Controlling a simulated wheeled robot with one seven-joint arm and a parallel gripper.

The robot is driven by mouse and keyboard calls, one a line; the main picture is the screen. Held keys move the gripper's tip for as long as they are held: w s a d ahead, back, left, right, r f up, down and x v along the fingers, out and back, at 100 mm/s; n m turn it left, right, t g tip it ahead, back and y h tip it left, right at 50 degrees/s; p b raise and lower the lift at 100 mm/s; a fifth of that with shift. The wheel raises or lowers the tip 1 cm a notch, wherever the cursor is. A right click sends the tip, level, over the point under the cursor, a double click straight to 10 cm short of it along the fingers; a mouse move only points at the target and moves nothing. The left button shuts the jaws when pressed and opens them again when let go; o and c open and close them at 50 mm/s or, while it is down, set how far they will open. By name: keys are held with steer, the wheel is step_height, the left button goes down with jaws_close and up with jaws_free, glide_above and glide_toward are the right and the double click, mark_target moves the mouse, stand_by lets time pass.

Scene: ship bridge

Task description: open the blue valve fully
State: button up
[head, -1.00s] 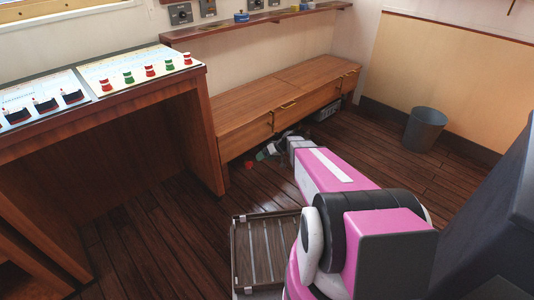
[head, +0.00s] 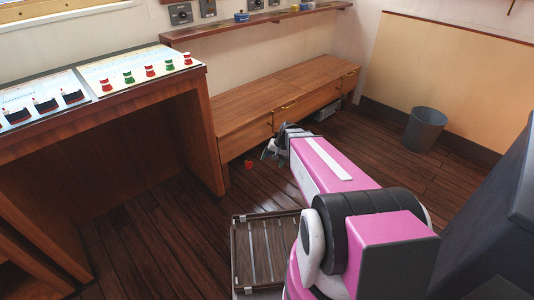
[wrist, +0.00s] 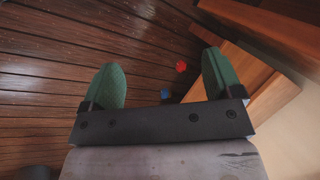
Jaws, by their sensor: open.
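No blue valve can be made out for certain. A small blue object (wrist: 165,94) shows between my fingers in the wrist view, partly hidden by the gripper's crossbar; I cannot tell what it is. A blue round object (head: 241,16) stands on the wall shelf, too small to identify. My gripper (wrist: 160,66) is open, with two green-padded fingers and nothing held. In the head view my gripper (head: 272,149) is low in front of the wooden bench, partly hidden by my arm.
A small red object (head: 249,164) lies on the floor by the bench (head: 240,98); it also shows in the wrist view (wrist: 181,66). A desk with control panels (head: 140,68) stands left. A grey bin (head: 425,130) stands right.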

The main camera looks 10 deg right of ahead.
steer(key=w+f+m+t+y, duration=0.2)
steer(key=w+f+m+y, duration=0.3)
steer(key=w+f, duration=0.55)
steer(key=w+f+m+t+y, duration=0.25)
steer(key=w+f+m, duration=0.5)
steer(key=w, duration=0.65)
steer(key=w+d+f+m+t+h, duration=0.1)
steer(key=w+d+f+m+t, duration=0.4)
steer(key=w+f+m, duration=0.3)
steer(key=w+d+f+m+t+h, duration=0.1)
steer(key=w+d+f+m+t, duration=0.5)
steer(key=f, duration=0.5)
steer(key=shift+m+g+y, duration=0.25)
steer(key=shift+m+g, duration=0.2)
steer(key=shift+g, duration=0.1)
steer(key=x, duration=1.2)
steer(key=shift+a+r, duration=0.1)
steer(key=shift+r, duration=0.2)
steer(key=c, duration=0.9)
